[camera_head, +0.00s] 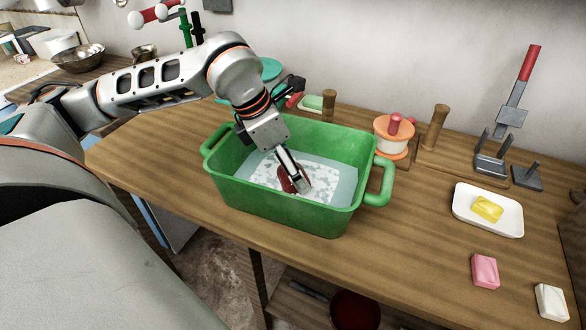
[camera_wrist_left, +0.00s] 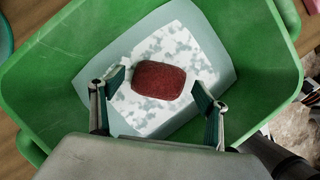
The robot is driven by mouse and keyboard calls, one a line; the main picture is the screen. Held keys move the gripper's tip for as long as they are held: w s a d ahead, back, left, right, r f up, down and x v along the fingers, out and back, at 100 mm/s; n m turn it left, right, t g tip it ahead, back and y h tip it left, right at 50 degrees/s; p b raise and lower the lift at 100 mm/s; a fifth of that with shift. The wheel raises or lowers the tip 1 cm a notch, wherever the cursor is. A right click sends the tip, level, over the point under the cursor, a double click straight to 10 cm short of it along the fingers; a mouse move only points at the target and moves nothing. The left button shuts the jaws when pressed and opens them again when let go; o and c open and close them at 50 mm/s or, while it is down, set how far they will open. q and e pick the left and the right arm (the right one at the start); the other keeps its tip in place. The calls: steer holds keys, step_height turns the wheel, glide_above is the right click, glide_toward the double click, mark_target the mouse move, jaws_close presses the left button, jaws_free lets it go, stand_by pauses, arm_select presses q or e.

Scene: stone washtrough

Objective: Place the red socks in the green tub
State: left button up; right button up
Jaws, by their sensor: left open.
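The green tub (camera_head: 290,205) stands on the wooden bench, with a handle at each end. Inside it is a pale sheet or water surface with white speckles. The red socks, a dark red rounded bundle (camera_head: 285,178), are inside the tub, partly hidden by my gripper in the head view. In the left wrist view the bundle (camera_wrist_left: 158,80) shows whole over the speckled patch, inside the tub walls (camera_wrist_left: 60,65). My left gripper (camera_head: 298,184) reaches down into the tub. Its fingers are apart, one on each side of the bundle, with gaps visible. My right gripper is not in view.
Right of the tub are an orange-and-white spool-like item (camera_head: 394,136), a white dish (camera_head: 470,218) with yellow soap (camera_head: 488,208), pink soap (camera_head: 485,271) and white soap (camera_head: 551,302). A red-handled stand (camera_head: 512,110) is behind.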

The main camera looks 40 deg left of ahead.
arm_select(q)
steer(key=p+v, duration=0.1)
steer(key=v, duration=0.9)
steer(key=shift+r+p, duration=0.25)
steer(key=shift+p, duration=0.15)
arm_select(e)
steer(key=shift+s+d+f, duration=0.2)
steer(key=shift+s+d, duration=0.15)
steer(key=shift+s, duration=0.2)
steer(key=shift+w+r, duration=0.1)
